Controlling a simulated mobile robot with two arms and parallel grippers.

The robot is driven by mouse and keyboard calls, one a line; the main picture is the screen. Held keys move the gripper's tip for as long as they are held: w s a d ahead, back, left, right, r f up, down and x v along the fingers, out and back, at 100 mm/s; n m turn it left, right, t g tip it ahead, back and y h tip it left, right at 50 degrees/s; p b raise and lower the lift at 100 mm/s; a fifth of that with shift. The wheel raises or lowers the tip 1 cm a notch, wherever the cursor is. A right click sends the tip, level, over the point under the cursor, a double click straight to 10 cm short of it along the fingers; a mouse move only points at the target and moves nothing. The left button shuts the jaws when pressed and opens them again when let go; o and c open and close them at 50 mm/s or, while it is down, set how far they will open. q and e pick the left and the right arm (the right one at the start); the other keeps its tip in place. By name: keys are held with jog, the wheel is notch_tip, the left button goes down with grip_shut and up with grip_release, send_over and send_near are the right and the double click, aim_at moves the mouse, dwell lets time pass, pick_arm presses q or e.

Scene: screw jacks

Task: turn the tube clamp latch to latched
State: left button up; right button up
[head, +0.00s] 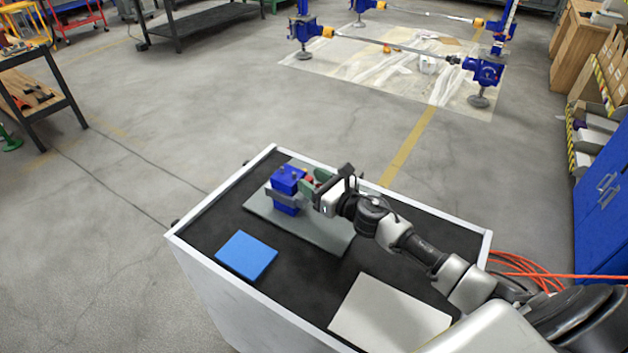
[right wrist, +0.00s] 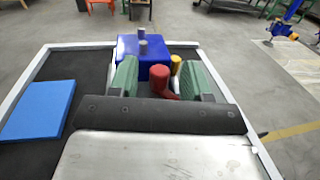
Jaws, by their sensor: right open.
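The tube clamp is a blue block (head: 287,186) with a grey band, standing on a grey-green plate (head: 330,237) on the cart. In the right wrist view the blue block (right wrist: 150,52) has grey pegs on top. A red latch handle (right wrist: 163,82) sticks out on its near side, with a yellow piece (right wrist: 176,63) behind it. My right gripper (head: 308,183) is at the block's right side. Its green-padded fingers (right wrist: 160,80) are open, with the red handle between them, nearer the right finger. I cannot tell whether they touch it. My left gripper is not in view.
A blue pad (head: 246,257) lies on the cart's black top, front left. A pale flat panel (head: 390,316) lies front right. The cart has a raised white rim (head: 215,198). Blue screw jacks (head: 484,72) stand on the floor beyond. The cart's left top is mostly clear.

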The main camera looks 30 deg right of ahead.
grip_shut()
jog(key=shift+d+f+n+y+b, duration=0.15)
jog(key=shift+n+y+b, duration=0.15)
jog(key=shift+y+b, duration=0.3)
jog(key=n+g+y+b, duration=0.1)
jog(key=y+b, duration=0.1)
jog(key=b, duration=0.1)
jog(key=n+g+y+b, duration=0.2)
jog(key=b, duration=0.2)
jog(key=n+g+y+b, duration=0.1)
jog(key=b, duration=0.2)
jog(key=shift+w+d+f+n+g+y, duration=0.15)
jog(key=shift+w+d+n+g+y, duration=0.1)
jog(key=shift+n+g+y, duration=0.15)
jog(key=shift+r+n+g+y+b, duration=0.3)
jog(key=shift+n+g+y+b, duration=0.15)
jog(key=shift+b, duration=0.55)
grip_release()
